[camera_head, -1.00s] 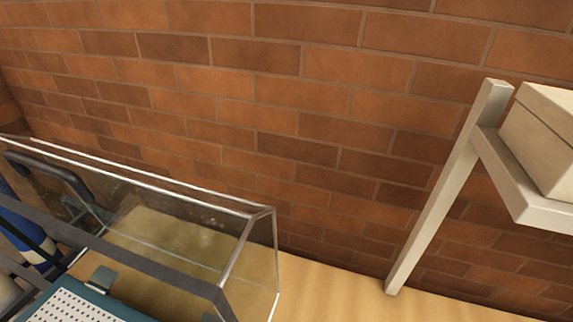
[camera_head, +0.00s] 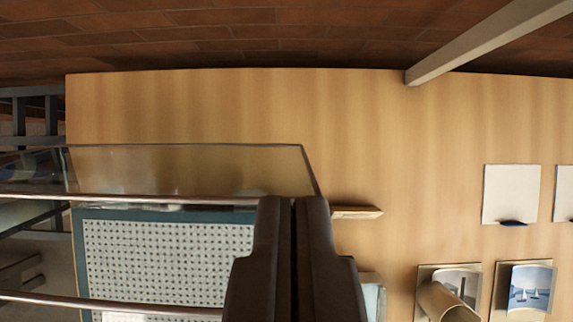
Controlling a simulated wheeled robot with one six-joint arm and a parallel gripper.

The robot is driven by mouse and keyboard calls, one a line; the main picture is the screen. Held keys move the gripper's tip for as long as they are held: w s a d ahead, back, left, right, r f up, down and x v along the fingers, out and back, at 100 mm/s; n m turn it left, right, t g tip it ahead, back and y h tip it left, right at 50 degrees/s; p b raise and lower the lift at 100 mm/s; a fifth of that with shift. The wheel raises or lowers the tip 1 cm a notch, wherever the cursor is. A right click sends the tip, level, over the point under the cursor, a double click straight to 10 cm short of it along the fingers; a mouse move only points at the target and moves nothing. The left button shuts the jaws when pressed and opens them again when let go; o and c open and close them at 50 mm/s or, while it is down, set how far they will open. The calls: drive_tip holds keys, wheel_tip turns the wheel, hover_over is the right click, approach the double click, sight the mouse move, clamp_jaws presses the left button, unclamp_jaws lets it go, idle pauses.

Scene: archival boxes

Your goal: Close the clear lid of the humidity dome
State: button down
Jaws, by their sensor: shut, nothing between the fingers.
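The humidity dome's clear lid (camera_head: 190,170) shows at the left as a see-through panel with a thin pale edge and a reddish-brown bar along its near side. Below it, the teal base (camera_head: 78,245) holds a white perforated grid (camera_head: 165,250). A second bar crosses low over the grid. My gripper (camera_head: 293,202) is shut and empty, its dark fingers at bottom centre, beside the lid's right end. The fingers cover the right ends of the bars, so I cannot tell whether they touch. How far the lid stands open is unclear from this angle.
Small pictures (camera_head: 530,285), a rolled sheet (camera_head: 445,303) and a white card (camera_head: 511,193) lie at the right. A pale post (camera_head: 480,45) stands at the back before the brick wall (camera_head: 250,35).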

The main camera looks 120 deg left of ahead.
drive_tip(key=shift+w+d+f, duration=0.1)
drive_tip(key=shift+f, duration=4.35)
